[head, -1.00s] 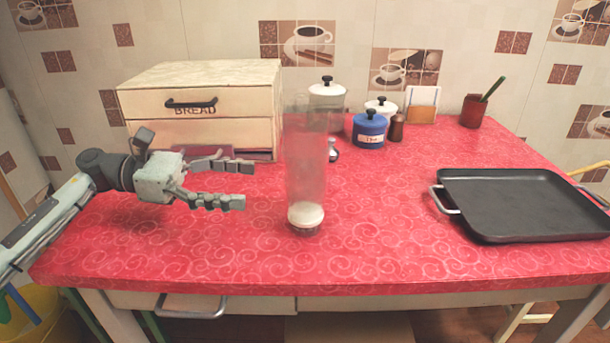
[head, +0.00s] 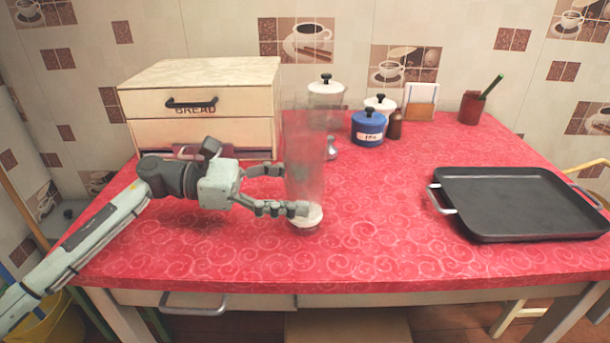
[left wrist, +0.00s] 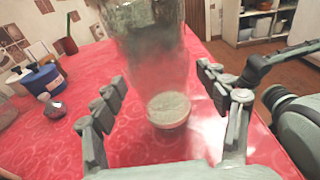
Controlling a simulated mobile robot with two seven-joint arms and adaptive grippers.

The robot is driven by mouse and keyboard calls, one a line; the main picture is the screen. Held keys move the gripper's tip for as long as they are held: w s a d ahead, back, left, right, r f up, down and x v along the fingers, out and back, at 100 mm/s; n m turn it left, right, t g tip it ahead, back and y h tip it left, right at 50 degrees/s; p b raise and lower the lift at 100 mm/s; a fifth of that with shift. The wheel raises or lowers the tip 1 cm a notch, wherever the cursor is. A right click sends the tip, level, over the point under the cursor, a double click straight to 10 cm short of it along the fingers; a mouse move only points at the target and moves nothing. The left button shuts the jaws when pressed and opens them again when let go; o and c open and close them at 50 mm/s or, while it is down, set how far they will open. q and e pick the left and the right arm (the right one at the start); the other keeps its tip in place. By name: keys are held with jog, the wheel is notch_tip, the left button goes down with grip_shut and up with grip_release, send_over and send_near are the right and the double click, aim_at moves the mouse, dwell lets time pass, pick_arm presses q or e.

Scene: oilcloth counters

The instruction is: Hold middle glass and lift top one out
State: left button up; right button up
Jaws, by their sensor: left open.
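A tall stack of clear glasses (head: 305,150) stands upright on the red counter. The glass is so transparent that the seams between top, middle and bottom glass are hard to tell. A whitish round base (head: 307,216) shows at its foot, and also in the left wrist view (left wrist: 168,110). My left gripper (head: 294,189) reaches in low from the left. It is open, with one finger on each side of the stack's lower part. In the left wrist view the stack rises between the fingers (left wrist: 160,78), with gaps visible.
A wooden bread box (head: 200,105) stands behind my left arm. Behind the stack are a white-lidded jar (head: 326,90), a blue pot (head: 368,128) and a brown shaker (head: 395,125). A black tray (head: 520,203) lies at right. The counter between stack and tray is clear.

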pick_arm(q)
jog(key=shift+d, duration=0.2)
jog(key=shift+c, duration=0.6)
jog(key=c, duration=0.6)
jog(key=o, duration=0.6)
